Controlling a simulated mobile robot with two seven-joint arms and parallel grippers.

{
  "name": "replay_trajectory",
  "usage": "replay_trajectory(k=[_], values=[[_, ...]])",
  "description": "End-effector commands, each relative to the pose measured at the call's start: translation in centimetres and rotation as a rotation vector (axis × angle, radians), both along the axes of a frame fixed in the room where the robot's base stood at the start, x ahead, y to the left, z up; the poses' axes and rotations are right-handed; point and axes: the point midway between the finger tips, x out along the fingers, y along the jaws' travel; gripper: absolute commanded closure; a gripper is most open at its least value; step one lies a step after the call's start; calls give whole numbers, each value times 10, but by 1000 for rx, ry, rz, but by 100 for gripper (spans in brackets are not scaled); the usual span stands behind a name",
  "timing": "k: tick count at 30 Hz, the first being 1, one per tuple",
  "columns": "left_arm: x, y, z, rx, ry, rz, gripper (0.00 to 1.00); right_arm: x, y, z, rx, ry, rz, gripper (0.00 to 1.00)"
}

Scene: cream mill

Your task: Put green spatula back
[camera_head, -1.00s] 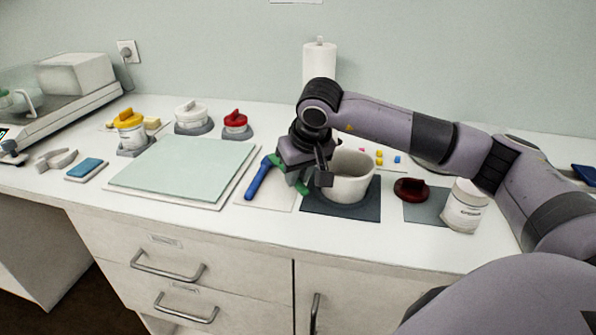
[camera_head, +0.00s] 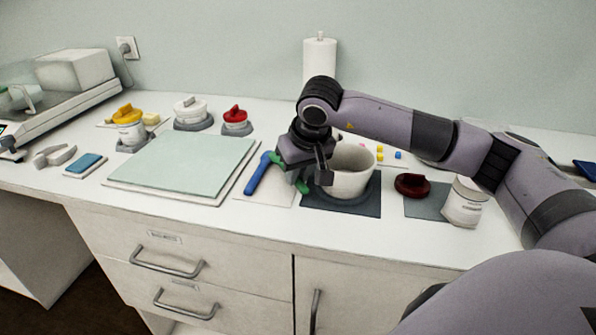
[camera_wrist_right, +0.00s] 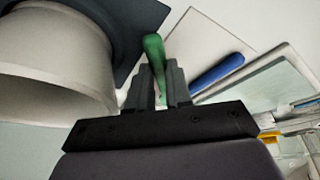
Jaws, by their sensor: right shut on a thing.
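My right gripper (camera_head: 305,180) is shut on the green spatula (camera_head: 302,187), just left of the white pot. Bits of green show on both sides of the jaws in the head view; the middle is hidden by the gripper. In the right wrist view the green spatula (camera_wrist_right: 154,62) sticks out between the fingers (camera_wrist_right: 160,88). A blue-handled tool (camera_head: 258,172) lies on a pale pad (camera_head: 282,196) to the left, and it also shows in the right wrist view (camera_wrist_right: 218,72). I cannot tell whether the spatula touches the pad. My left gripper is not in view.
The white pot (camera_head: 352,180) stands on a dark mat (camera_head: 365,206) close to the gripper's right. A pale green board (camera_head: 185,160) lies left. A dark red lid (camera_head: 412,185) and a white jar (camera_head: 464,203) stand right. A paper roll (camera_head: 320,62) stands behind.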

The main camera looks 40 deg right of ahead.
Motion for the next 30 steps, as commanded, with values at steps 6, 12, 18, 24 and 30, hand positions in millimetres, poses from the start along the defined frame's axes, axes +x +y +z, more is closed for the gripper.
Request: replay_trajectory(k=[6, 12, 18, 24, 30], values=[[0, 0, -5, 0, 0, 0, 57, 0, 0, -6, 0, 0, 0, 100], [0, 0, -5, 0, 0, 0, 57, 0, 0, -7, -1, 2, 0, 100], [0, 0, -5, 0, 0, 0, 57, 0, 0, -7, -1, 2, 0, 51], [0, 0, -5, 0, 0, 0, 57, 0, -1, -7, -2, 2, -2, 51], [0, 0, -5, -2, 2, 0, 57, -1, -1, -3, -3, 0, -3, 51]])
